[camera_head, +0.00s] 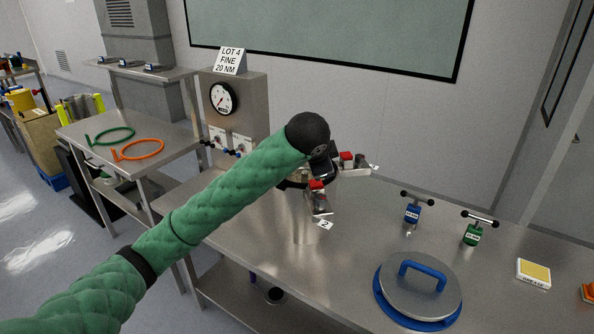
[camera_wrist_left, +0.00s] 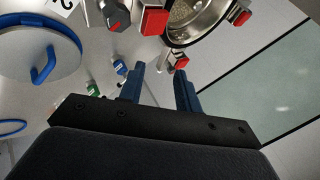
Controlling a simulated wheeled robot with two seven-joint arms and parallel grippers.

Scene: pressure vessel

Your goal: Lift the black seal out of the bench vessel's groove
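The bench vessel (camera_head: 291,185) stands on the steel bench, mostly hidden behind my left arm in the head view. In the left wrist view its round metal rim and speckled inside (camera_wrist_left: 190,15) show at the top, cut by the frame edge. I cannot clearly make out the black seal in its groove. My left gripper (camera_wrist_left: 160,71) is open, with two blue fingers apart and nothing seen between them. It is over the vessel area, its fingertips below the rim in the wrist picture. The fingers are hidden in the head view. My right gripper is not in view.
Red-capped clamps (camera_head: 318,199) surround the vessel. A lid with a blue handle (camera_head: 424,273) lies at the front right, near blue (camera_head: 412,213) and green (camera_head: 473,234) T-handled tools. A gauge panel (camera_head: 245,110) stands behind left. Green and orange rings (camera_head: 138,150) lie on a side table.

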